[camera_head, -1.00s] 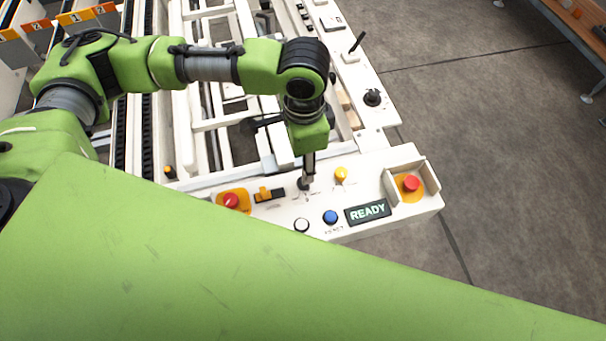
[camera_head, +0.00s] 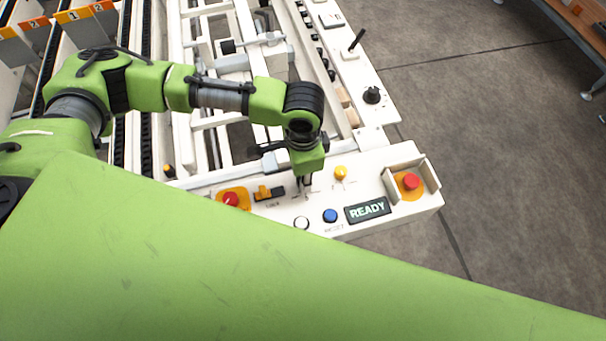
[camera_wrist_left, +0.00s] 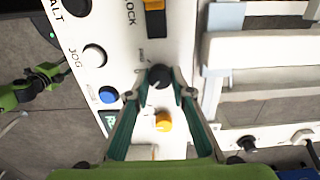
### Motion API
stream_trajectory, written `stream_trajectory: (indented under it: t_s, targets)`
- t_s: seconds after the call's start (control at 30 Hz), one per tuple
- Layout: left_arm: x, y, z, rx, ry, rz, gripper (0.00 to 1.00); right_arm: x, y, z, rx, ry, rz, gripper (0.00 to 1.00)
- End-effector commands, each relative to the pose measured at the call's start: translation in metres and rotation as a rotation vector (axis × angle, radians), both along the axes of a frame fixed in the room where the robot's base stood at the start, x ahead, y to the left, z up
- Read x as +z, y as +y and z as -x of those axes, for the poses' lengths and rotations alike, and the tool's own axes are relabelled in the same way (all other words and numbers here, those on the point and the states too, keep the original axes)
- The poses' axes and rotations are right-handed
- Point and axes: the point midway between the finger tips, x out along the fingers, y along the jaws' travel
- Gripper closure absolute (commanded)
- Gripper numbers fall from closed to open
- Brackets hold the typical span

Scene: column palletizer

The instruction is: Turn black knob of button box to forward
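The black knob (camera_wrist_left: 160,76) of the button box shows in the left wrist view between my left fingertips. My left gripper (camera_wrist_left: 159,85) straddles it, one fingertip on each side, apparently with small gaps. In the head view, the left gripper (camera_head: 304,183) points down at the white button box (camera_head: 366,180), and its fingers mostly hide the knob. The knob's label is too small to read. A green arm part, perhaps my right arm, shows at the left of the left wrist view; its gripper state is unclear.
A blue button (camera_head: 330,216), a white button (camera_head: 302,223) and a READY display (camera_head: 368,211) lie nearer. Red buttons (camera_head: 230,199) (camera_head: 411,181) flank them. An orange-black switch (camera_head: 268,192) is close on the left.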

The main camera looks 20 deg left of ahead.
Motion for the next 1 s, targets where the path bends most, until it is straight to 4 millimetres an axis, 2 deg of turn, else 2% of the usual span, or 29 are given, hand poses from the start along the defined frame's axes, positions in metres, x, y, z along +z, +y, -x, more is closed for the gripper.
stream_trajectory:
  t_s: [0.27,0.47,1.0]
  targets:
    - [0.001,0.0,0.0,-0.009,0.001,0.001,1.0,0.002,0.0,0.002,0.001,0.003,0.001,0.62]
    - [0.003,0.0,0.0,-0.072,0.002,0.001,1.0,0.013,-0.001,0.002,0.002,0.004,0.001,0.62]
    - [0.005,-0.001,0.001,-0.525,0.004,0.002,1.0,0.067,-0.005,0.003,0.002,0.004,0.006,0.62]
